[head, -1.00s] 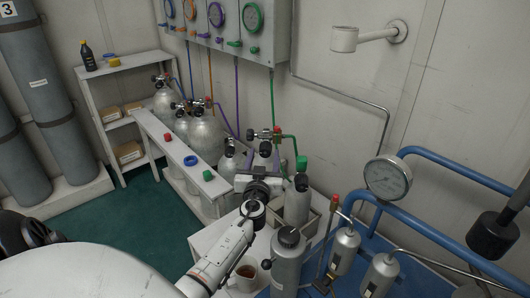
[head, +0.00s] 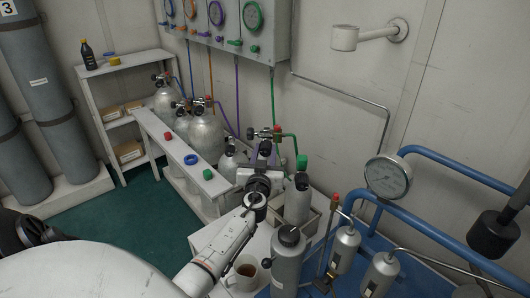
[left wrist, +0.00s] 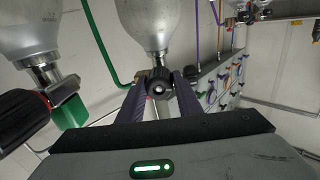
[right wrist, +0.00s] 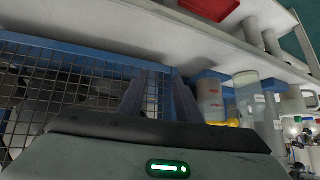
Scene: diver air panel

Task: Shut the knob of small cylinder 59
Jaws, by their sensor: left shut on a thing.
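My left gripper (head: 264,165) is at the valve of a small silver cylinder by the wall end of the bench. In the left wrist view, its two dark fingers are on either side of a round black knob (left wrist: 160,84) and shut on it. The knob sits on the valve below the neck of a silver cylinder (left wrist: 147,25), which appears upside down there. I cannot read a number on this cylinder, and the gripper mostly hides it in the head view.
A cylinder with a green cap (head: 301,163) stands right beside the left gripper. A grey bottle (head: 287,262) and a mug (head: 244,273) stand nearer. A pressure gauge (head: 388,176) and blue pipes are at the right. More cylinders (head: 206,133) stand behind the narrow shelf.

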